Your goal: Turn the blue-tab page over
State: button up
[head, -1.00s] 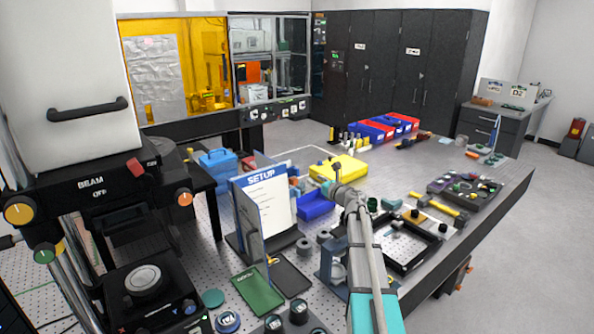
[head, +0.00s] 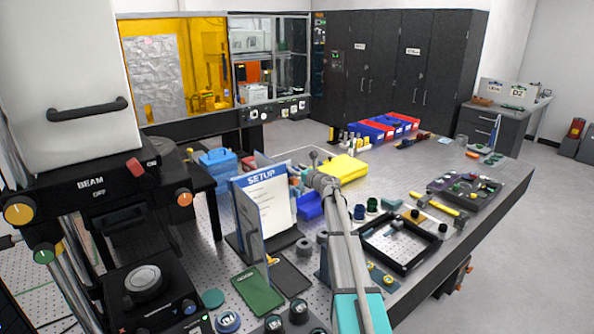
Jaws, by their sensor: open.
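The flip stand holds a white page headed SETUP (head: 270,205) with a blue band along its top; it stands upright and tilted back in the middle of the bench. A bluish-edged panel (head: 247,222) stands at its left side. I cannot make out a separate blue tab. My gripper (head: 309,176) is at the far end of my grey arm, just right of and behind the page's upper right corner. It looks apart from the page and holds nothing that I can see. Its fingers are small and partly hidden, but it is open.
A green booklet (head: 258,290) lies before the stand. A black square tray (head: 377,256) is right of my arm. A dark parts tray (head: 440,184) stands farther right.

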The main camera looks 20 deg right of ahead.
grip_shut()
dwell(0.3)
jog(key=shift+s+a, duration=0.1)
jog(key=shift+a, duration=0.15)
